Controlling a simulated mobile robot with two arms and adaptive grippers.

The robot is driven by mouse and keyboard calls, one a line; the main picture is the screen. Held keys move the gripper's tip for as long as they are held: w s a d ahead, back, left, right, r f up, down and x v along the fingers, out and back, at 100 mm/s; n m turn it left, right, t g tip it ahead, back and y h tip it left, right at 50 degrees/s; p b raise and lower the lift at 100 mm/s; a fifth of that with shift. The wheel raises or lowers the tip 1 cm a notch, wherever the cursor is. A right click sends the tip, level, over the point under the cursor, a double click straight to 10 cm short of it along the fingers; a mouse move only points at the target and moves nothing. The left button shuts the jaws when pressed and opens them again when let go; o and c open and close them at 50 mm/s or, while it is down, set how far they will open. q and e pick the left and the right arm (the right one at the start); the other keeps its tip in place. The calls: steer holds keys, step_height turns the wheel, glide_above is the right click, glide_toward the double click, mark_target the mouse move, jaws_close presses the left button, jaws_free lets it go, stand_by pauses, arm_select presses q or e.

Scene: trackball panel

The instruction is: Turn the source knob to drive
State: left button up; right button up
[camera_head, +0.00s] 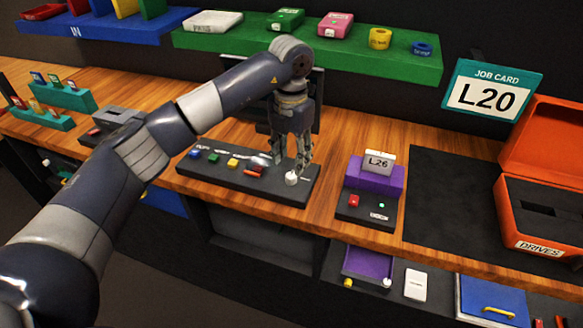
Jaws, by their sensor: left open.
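A dark control panel (235,182) lies on the wooden bench, with a row of small blue, green, yellow and red parts along it. A small white knob (291,179) stands at the panel's right end; its markings are too small to read, so I cannot tell its setting. My left gripper (290,162) points down just above and behind this knob, with its fingers apart. I cannot tell whether a finger touches the knob. The fingers partly hide the panel's back right part. My right gripper is not in view.
A purple stand (373,175) with an "L26" card is right of the panel. Farther right are a dark mat (450,200), an orange "DRIVES" case (540,226) and an "L20" job card (487,97). A green shelf (245,47) hangs behind my left arm.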

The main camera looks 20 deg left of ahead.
mark_target(291, 175)
arm_select(q)
steer(key=shift+f+p, duration=0.4)
steer(key=shift+f, duration=2.2)
jaws_close()
